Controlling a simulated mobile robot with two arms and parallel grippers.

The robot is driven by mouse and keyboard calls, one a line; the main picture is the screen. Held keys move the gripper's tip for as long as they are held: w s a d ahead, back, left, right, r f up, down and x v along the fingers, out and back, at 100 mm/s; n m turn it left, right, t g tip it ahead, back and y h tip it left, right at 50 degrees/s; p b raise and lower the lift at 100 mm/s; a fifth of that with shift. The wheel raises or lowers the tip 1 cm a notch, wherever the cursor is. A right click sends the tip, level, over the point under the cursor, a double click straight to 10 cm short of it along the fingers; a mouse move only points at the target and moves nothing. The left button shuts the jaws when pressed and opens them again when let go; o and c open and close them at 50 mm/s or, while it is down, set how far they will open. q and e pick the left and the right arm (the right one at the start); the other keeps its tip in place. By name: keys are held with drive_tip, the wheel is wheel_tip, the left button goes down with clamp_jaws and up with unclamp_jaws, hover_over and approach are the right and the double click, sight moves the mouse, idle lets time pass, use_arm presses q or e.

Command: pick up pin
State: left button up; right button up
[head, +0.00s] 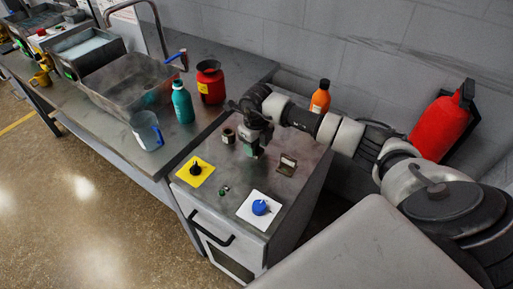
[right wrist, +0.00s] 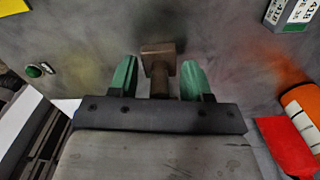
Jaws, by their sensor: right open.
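My right gripper (head: 255,151) is open, pointing down above the cabinet top, left of that piece in the picture. How high the fingers are is hard to tell. My left gripper is not in view.
An orange bottle (head: 320,97) stands behind my right arm.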

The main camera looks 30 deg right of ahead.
clamp_jaws()
drive_tip(key=shift+r, duration=0.1)
